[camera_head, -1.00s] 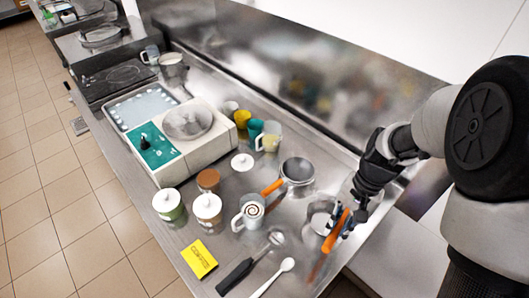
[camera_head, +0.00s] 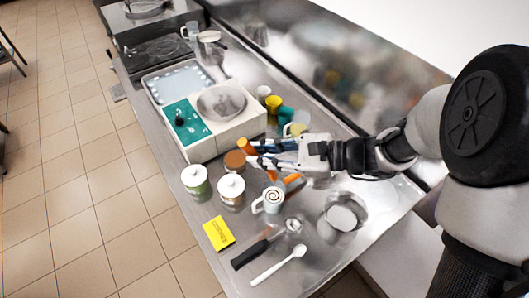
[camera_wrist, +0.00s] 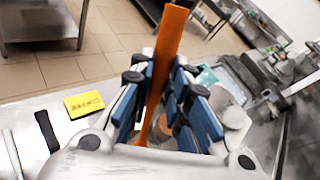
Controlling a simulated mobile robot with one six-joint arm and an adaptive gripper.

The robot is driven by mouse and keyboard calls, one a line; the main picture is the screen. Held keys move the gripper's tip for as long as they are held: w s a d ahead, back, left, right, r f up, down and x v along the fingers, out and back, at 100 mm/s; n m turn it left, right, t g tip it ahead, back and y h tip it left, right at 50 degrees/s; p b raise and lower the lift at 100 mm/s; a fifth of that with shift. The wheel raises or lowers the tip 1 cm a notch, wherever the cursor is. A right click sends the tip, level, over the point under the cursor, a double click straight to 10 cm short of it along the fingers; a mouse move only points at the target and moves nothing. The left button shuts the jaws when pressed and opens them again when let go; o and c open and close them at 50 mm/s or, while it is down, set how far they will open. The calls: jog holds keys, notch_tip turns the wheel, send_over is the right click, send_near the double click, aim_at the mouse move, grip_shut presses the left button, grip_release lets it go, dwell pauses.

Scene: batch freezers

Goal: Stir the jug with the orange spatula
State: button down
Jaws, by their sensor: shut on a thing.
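My gripper (camera_head: 252,154) is shut on the orange spatula (camera_head: 241,144), held above the table near the lidded pots. In the wrist view the spatula (camera_wrist: 170,50) stands between the blue finger pads (camera_wrist: 160,85), tilted a little. A white handled jug (camera_head: 272,204) with a brown swirl on top stands on the table, just below the gripper in the head view. The spatula's lower part is mostly hidden by the gripper, so I cannot tell whether it touches anything.
Two white-lidded pots (camera_head: 231,188) stand left of the jug. A metal bowl (camera_head: 346,212) is to its right. A yellow card (camera_head: 218,233), a black-handled tool (camera_head: 250,254) and a white spoon (camera_head: 280,264) lie in front. A white machine (camera_head: 225,130) stands behind.

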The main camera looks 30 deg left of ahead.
notch_tip(320, 180, down, 11)
jog(key=b, duration=0.8)
jog(key=shift+f+b, duration=0.2)
jog(key=shift+b, duration=0.1)
dwell(0.6)
dwell(1.5)
